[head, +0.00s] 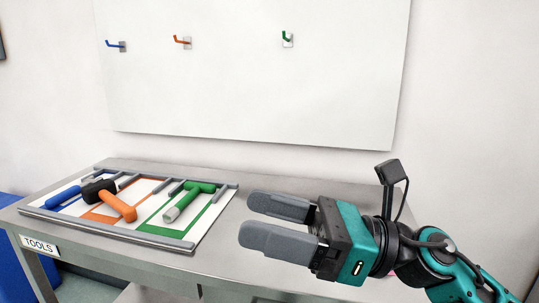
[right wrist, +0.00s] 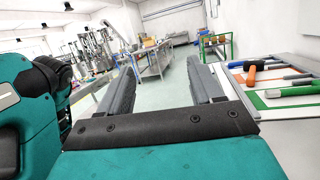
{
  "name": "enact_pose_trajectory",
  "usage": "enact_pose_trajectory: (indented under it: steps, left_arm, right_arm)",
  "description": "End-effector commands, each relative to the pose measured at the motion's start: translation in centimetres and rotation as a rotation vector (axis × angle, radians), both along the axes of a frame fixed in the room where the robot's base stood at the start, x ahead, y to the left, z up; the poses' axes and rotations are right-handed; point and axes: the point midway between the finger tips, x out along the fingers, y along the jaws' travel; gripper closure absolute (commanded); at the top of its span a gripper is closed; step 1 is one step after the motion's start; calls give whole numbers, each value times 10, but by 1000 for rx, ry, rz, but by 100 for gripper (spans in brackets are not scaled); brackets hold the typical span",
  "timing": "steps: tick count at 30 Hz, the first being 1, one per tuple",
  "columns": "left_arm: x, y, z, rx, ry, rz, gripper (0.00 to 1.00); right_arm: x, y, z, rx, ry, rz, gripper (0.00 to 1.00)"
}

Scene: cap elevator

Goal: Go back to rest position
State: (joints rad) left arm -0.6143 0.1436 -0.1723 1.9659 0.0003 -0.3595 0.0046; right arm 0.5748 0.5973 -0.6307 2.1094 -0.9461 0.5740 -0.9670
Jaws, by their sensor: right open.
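My right gripper (head: 265,222) is open and empty in the head view, above the right part of the grey table (head: 150,262). Its two grey fingers point left and are clear of the tools. In the right wrist view the open fingers (right wrist: 162,92) frame a gap with only the room's floor beyond. My left gripper is in neither view.
A tool tray (head: 215,224) on the table's left holds a green tool (head: 201,187), an orange-handled hammer (head: 117,205) and a blue-handled tool (head: 64,196). A white board (head: 240,90) behind carries blue (head: 116,45), orange (head: 183,41) and green (head: 287,38) hooks, all empty.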

Motion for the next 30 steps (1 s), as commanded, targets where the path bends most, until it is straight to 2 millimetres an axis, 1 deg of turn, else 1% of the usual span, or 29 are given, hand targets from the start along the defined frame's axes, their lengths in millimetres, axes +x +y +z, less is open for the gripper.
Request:
enact_pose_trajectory:
  steps: [1,3,5,7,8,9,11,12,14,15,17,18,20,21,23,24,26,27,29,30]
  left_arm:
    - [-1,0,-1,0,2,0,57]
    - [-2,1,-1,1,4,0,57]
    - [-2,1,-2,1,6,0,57]
    - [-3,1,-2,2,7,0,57]
    - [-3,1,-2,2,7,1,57]
    - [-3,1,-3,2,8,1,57]
    - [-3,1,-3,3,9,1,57]
    - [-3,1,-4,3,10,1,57]
    - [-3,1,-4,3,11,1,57]
    - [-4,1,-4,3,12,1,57]
    - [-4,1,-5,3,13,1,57]
    - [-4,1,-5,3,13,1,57]
    - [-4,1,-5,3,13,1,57]
    - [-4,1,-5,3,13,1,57]
    - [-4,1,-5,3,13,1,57]
    - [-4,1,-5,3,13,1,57]
    - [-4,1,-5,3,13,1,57]
    - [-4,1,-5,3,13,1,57]
    - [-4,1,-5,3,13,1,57]
    - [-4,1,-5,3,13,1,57]
  right_arm:
    - [7,-5,7,121,140,-41,35]
    - [22,-19,15,282,334,-102,35]
    - [37,-34,14,420,506,-156,35]
    - [54,-55,6,577,708,-219,35]
    - [61,-65,0,643,796,-248,35]
    - [69,-78,-11,733,912,-286,35]
    - [79,-99,-33,866,1088,-347,35]
    - [84,-112,-51,953,1203,-389,35]
    - [86,-132,-81,1084,1375,-457,35]
    - [85,-144,-103,1172,1487,-505,35]
    - [78,-161,-139,1304,1653,-582,35]
    - [70,-171,-164,1390,1759,-641,35]
    - [53,-183,-201,1519,1910,-730,35]
    - [39,-189,-223,1597,2000,-793,35]
    - [18,-196,-250,1702,2112,-878,35]
    - [4,-199,-266,1761,2173,-934,35]
    - [-17,-202,-285,1840,2251,-1013,35]
    - [-30,-204,-295,-1870,-2277,1055,35]
    - [-49,-206,-309,-1810,-2184,1056,35]
    - [-61,-206,-316,-1769,-2126,1055,35]
